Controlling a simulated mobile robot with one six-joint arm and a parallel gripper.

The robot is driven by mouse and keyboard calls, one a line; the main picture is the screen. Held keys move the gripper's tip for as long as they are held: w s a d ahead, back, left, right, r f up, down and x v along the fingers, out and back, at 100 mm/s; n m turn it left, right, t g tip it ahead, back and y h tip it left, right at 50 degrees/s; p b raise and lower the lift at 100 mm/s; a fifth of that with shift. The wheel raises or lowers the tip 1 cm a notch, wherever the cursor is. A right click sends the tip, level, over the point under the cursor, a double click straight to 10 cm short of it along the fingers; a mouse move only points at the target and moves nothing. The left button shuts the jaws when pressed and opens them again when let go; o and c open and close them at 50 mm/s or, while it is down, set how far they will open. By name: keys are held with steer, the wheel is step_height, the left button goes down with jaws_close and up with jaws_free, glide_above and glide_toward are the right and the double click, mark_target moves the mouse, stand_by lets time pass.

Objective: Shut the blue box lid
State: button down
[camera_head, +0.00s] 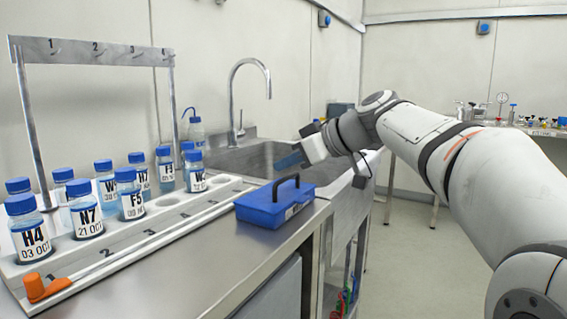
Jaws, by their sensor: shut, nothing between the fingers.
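The blue box (268,213) stands on the steel counter near its front edge, at the middle of the view. Its blue lid (258,199) looks down flat on the box, with a black handle (287,184) on top. I cannot make out a gap along the lid's edge. My gripper (302,153) is behind and above the box, in front of the sink, apart from the box. It is shut and looks empty, though its fingertips are small and hard to tell from the sink behind.
A white rack (150,226) with several blue-capped bottles runs along the counter on the left; an orange item (45,288) lies at its near end. A sink (240,160) with a tall tap (233,100) is behind the box. A numbered hook rail (90,50) stands at left.

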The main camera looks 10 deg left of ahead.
steer(key=r, duration=0.3)
steer(key=shift+s+d+p, duration=0.2)
steer(key=shift+s+p, duration=0.05)
steer(key=shift+p, duration=0.05)
steer(key=s+d+m+g+h+p, duration=0.1)
steer(key=s+d+m+h+p, duration=0.4)
steer(key=s+d+p, duration=0.5)
steer(key=s+d+m+g+h+p, duration=0.1)
steer(key=s+d+m+h+p, duration=0.5)
steer(key=p, duration=1.6)
steer(key=s+d+m, duration=0.2)
steer(key=s+d, duration=0.3)
steer(key=s, duration=0.4)
steer(key=shift+f, duration=0.3)
